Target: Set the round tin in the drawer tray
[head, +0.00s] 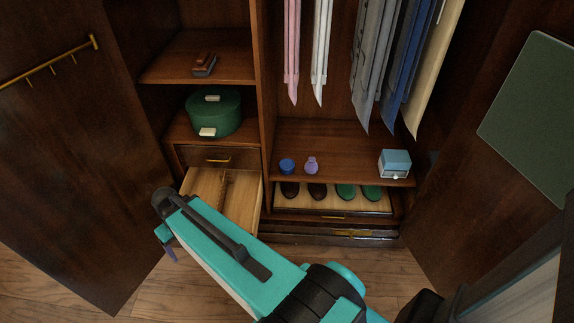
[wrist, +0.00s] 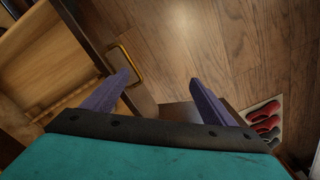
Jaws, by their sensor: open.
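The small round blue tin (head: 287,166) stands on the right compartment's shelf in the head view, left of a small purple bottle. The drawer tray (head: 241,195) is the pulled-out light wood drawer at the lower left, with dividers inside. My arm covers part of its front. The drawer (wrist: 40,65) also shows at the left of the wrist view, with its brass handle (wrist: 128,66). My gripper (wrist: 160,80) is open and empty, its purple fingers spread over the drawer front and floor. In the head view only a bit of finger (head: 171,253) shows, left of the drawer. The tin is not in the wrist view.
A green round box (head: 213,113) sits above the drawer. The purple bottle (head: 311,166) and a blue-white box (head: 395,163) share the tin's shelf. A shoe tray (head: 332,202) lies below. Clothes hang above. Armoire doors stand open on both sides.

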